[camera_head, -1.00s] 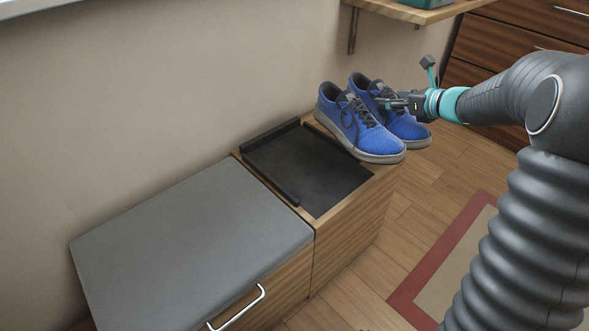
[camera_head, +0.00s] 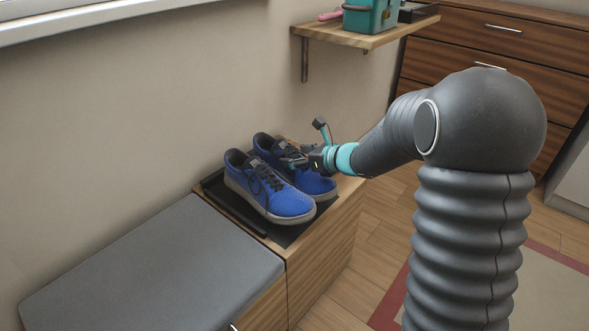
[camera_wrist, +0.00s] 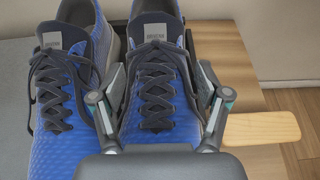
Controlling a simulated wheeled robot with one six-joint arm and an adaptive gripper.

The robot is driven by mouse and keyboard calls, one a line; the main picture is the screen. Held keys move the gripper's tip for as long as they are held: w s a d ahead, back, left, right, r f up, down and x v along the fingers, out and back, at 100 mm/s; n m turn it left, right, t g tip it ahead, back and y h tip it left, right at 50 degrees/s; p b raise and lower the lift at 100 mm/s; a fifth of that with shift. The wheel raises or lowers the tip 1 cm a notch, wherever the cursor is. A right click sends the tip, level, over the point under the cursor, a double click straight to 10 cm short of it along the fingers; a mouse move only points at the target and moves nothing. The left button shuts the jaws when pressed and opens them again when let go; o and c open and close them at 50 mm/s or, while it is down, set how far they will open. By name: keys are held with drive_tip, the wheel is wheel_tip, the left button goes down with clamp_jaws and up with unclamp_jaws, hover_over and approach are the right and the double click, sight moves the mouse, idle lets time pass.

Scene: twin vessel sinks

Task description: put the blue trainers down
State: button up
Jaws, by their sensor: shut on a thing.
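The blue trainers (camera_head: 268,186) have dark laces and grey soles. In the head view they are over the black tray (camera_head: 236,212) on the wooden cabinet, covering much of it. I cannot tell whether their soles touch the tray. My gripper (camera_head: 292,161) is shut on the trainer on the right, near its laces. In the wrist view my gripper's fingers (camera_wrist: 161,108) lie on either side of that shoe's laced top, and the other trainer (camera_wrist: 65,95) is beside it on the left.
A grey cushioned top (camera_head: 150,270) adjoins the cabinet (camera_head: 325,235) on the left. A wall shelf (camera_head: 365,36) holding a teal box (camera_head: 370,14) is above and behind. A wooden drawer unit (camera_head: 480,50) stands at the back right. A light wooden piece (camera_wrist: 262,128) shows beside the gripper.

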sight(279, 173)
drive_tip(key=shift+a+f, duration=0.1)
drive_tip(key=shift+a, duration=0.1)
drive_tip(key=shift+f, duration=1.95)
drive_tip(key=shift+f, duration=0.1)
drive_tip(key=o, duration=1.8)
